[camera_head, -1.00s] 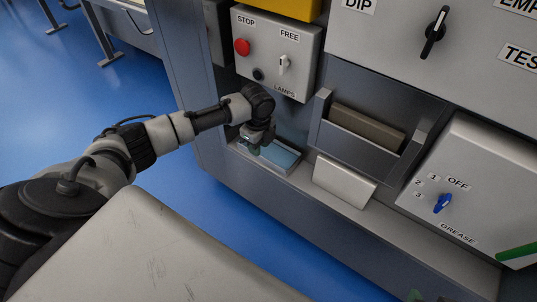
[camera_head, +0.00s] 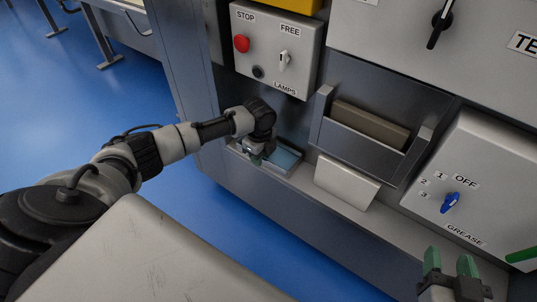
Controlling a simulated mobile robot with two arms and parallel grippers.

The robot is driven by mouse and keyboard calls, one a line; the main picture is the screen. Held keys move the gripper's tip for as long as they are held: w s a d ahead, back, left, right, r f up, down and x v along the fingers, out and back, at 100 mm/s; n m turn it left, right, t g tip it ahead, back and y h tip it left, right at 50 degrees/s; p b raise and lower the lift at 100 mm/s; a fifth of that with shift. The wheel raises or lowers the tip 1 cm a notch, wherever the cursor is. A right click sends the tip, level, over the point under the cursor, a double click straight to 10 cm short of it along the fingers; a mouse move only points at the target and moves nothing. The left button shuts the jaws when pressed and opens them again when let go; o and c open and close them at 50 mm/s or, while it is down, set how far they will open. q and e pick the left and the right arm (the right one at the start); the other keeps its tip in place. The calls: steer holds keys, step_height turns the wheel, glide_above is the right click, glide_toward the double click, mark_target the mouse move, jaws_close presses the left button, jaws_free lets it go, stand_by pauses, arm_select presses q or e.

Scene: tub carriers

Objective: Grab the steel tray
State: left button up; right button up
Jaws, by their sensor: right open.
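A shallow grey metal tray (camera_head: 294,172), light blue inside, lies on the low ledge of the machine and looks like the steel tray. My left gripper (camera_head: 256,160) points down at the tray's left end and covers part of it. Its fingers are small and dark here, so I cannot tell whether they are open or touch the tray. My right gripper (camera_head: 449,264) stands at the bottom right with its two green-tipped fingers apart, empty and well away from the tray.
A pale plate (camera_head: 346,183) leans on the ledge right of the tray. Above it, a metal holder (camera_head: 352,152) holds a brown block (camera_head: 370,124). A STOP/LAMPS box (camera_head: 275,50) hangs above the tray. A GREASE box (camera_head: 470,185) with a blue knob stands at right.

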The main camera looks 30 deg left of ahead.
arm_select(q)
steer(key=shift+c, duration=0.3)
jaws_close()
steer(key=shift+r, duration=0.1)
